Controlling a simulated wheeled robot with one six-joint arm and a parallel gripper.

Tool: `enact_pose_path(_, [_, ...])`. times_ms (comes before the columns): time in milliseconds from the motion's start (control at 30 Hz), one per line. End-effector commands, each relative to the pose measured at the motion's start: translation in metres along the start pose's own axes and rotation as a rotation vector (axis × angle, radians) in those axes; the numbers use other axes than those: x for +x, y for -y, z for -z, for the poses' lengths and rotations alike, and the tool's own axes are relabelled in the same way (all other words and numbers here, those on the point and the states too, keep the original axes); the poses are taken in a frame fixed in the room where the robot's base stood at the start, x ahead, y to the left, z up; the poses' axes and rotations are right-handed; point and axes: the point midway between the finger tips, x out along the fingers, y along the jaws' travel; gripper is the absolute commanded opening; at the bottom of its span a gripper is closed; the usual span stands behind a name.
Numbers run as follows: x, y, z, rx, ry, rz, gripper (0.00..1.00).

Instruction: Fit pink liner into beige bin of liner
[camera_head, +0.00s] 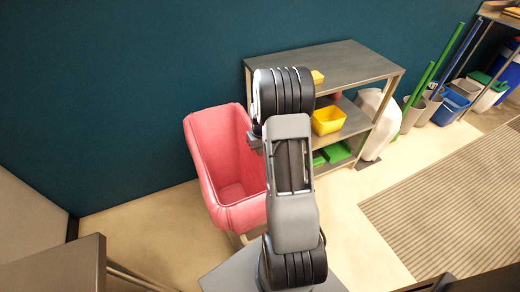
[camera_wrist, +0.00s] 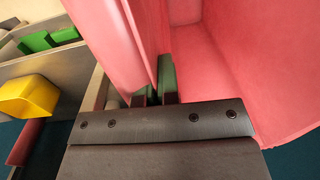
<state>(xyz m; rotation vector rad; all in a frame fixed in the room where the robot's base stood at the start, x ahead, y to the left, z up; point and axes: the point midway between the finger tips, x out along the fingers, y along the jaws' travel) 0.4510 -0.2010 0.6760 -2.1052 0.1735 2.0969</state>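The pink liner (camera_head: 218,140) stands open and upright against the teal wall, its folded rim uppermost and its hollow inside showing. It fills much of the wrist view (camera_wrist: 245,75). A small beige-grey part, possibly the beige bin (camera_head: 237,241), shows below the liner's front; the rest is hidden, so I cannot tell how deep the liner sits. My gripper (camera_wrist: 155,88) is at the liner's right-hand side in the head view. Its two fingers are close together with a thin pink edge between them, and they look shut on the liner's wall. My arm hides the fingertips in the head view.
A shelf unit (camera_head: 325,66) stands close to the right of the liner, holding a yellow bin (camera_head: 328,120) and green trays (camera_head: 335,151). A white sack (camera_head: 374,120) stands beyond it. A grey table (camera_head: 60,267) is at the lower left. Floor left of the liner is clear.

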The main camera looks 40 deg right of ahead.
Motion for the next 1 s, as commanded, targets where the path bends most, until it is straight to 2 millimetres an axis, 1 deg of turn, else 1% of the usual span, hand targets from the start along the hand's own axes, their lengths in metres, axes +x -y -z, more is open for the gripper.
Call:
enact_pose_path(133, [0.000,0.000,0.000,0.000,0.000,0.000,0.00])
enact_pose_path(200, [0.000,0.000,0.000,0.000,0.000,0.000,0.09])
enact_pose_path(433, [0.000,0.000,0.000,0.000,0.000,0.000,0.31])
enact_pose_path(667, [-0.001,0.000,0.000,0.000,0.000,0.000,0.33])
enact_pose_path(767, [-0.005,0.000,0.000,0.000,-0.002,-0.001,0.33])
enact_pose_path(867, [-0.018,0.000,0.001,0.000,-0.004,-0.001,0.33])
enact_pose_path(1000, [-0.046,0.000,0.001,0.000,-0.005,-0.002,0.33])
